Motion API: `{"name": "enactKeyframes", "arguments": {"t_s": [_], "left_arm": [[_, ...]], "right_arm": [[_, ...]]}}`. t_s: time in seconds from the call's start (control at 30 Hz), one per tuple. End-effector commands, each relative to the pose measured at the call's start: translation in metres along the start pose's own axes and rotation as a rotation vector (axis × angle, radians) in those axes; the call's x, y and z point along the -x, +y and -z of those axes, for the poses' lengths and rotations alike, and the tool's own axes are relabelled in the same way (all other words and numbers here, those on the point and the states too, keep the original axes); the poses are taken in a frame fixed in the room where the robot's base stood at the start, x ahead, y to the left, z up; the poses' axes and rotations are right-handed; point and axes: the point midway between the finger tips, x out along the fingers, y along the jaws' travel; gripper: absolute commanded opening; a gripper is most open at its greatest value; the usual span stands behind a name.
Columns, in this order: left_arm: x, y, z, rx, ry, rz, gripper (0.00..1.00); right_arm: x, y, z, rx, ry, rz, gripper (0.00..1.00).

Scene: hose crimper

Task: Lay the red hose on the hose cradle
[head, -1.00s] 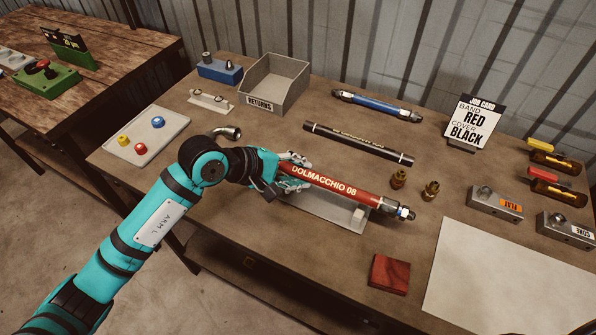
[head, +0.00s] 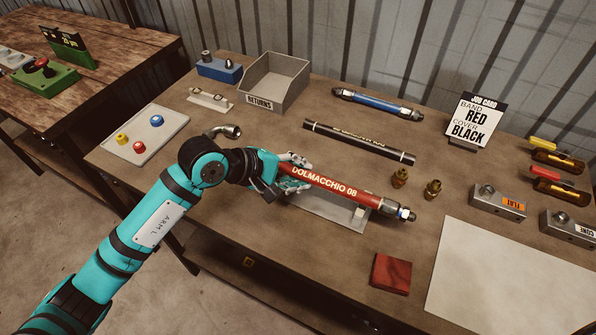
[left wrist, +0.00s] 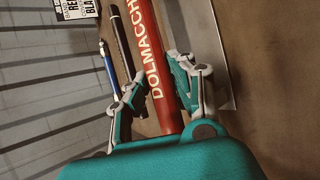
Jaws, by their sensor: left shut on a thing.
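The red hose (head: 335,186) carries the white print "DOLMACCHIO 08" and has a metal fitting at its right end. My left gripper (head: 292,178) is shut on its left part. The left wrist view also shows the hose (left wrist: 150,50) between the two fingers (left wrist: 155,95). The hose cradle (head: 325,212), a pale grey plate with a raised block at its right, lies under and just in front of the hose. I cannot tell whether the hose touches it. The gripper hides the hose's left end and the cradle's left part. My right gripper is not in view.
A black hose (head: 358,143) and a blue hose (head: 376,104) lie behind. Brass fittings (head: 400,177) stand close to the red hose's right end. A grey returns bin (head: 274,84) is at the back left. A dark red block (head: 391,274) and a white sheet (head: 510,280) lie at the front right.

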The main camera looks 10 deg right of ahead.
Motion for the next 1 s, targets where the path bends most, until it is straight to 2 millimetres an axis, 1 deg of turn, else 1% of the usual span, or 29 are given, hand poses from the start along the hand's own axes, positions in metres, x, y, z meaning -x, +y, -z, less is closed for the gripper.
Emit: {"name": "enactKeyframes", "arguments": {"t_s": [0.03, 0.23, 0.57, 0.67, 0.77, 1.0], "left_arm": [[0.0, 0.0, 0.0, 0.0, -0.001, -0.002, 0.24], [0.0, 0.0, 0.001, 0.001, 0.001, 0.001, 0.5], [-0.001, -0.003, 0.003, 0.001, 0.005, 0.007, 0.5], [0.004, -0.003, 0.003, 0.001, 0.007, 0.006, 0.5], [0.016, -0.002, 0.004, -0.001, 0.01, 0.004, 0.5], [0.068, -0.001, 0.003, -0.003, 0.011, 0.002, 0.5]], "right_arm": [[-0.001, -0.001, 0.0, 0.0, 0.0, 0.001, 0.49], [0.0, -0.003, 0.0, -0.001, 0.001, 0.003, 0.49], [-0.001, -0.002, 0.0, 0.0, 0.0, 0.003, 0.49], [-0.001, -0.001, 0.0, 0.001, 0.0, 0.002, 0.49], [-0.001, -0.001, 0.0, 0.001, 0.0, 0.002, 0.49], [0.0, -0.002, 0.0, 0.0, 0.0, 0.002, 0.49]]}}
